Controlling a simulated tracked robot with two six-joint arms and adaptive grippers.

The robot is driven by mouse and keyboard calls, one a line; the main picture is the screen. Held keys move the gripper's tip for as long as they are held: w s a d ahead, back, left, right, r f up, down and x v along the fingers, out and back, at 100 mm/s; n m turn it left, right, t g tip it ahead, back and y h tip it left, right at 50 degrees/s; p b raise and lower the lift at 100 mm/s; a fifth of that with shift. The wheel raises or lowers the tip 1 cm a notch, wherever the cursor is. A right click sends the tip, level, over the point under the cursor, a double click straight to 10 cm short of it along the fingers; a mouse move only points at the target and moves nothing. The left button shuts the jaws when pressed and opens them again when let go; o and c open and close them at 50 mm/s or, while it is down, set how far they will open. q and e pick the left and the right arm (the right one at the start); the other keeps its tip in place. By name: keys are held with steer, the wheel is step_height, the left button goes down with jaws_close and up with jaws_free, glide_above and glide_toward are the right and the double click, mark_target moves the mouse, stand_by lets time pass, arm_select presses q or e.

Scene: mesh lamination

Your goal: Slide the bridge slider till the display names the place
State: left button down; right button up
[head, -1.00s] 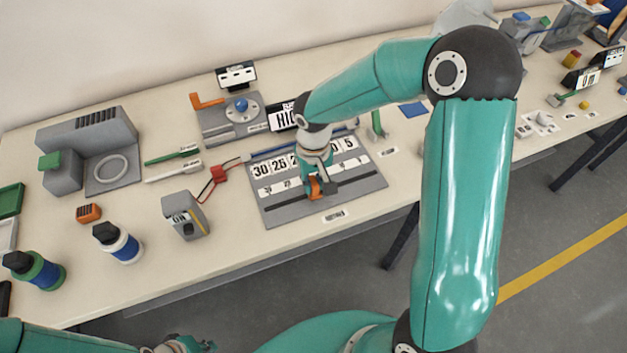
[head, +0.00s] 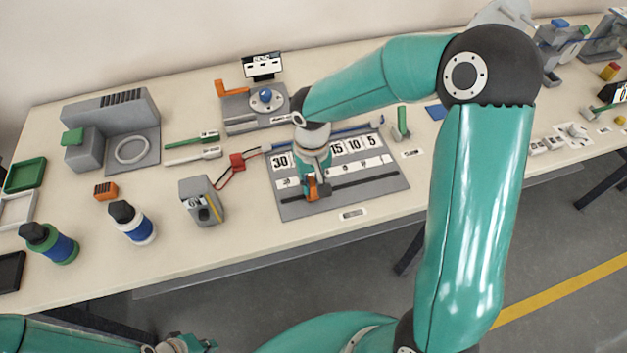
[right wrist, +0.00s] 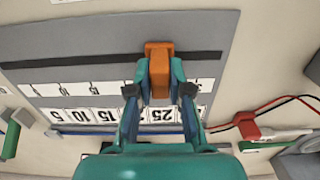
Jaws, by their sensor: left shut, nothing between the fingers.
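The bridge board (head: 290,209) is a grey plate with a dark slot and a row of number tiles. My right gripper (head: 313,187) is over its left part, fingers pointing down. In the right wrist view the gripper (right wrist: 159,78) has its fingers against both sides of the orange slider (right wrist: 159,68), which sits across the slot (right wrist: 90,60) by the 25 tile (right wrist: 162,115). The head view shows 30, 15, 10 and 5; my arm hides the tiles between. My left gripper (head: 190,345) is shut and empty at the bottom edge.
A red clip (head: 237,161) with leads lies left of the board, beside a grey meter box (head: 201,201). Two bottles (head: 132,222) stand further left. A dial station (head: 256,103) with a small display (head: 262,66) stands behind. The table front is clear.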

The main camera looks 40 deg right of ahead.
mark_target(312, 180)
steer(key=o, duration=0.5)
steer(key=shift+c, duration=0.2)
steer(key=shift+r, duration=0.15)
step_height(312, 180, up, 12)
steer(key=shift+f, duration=0.2)
stand_by(0.3)
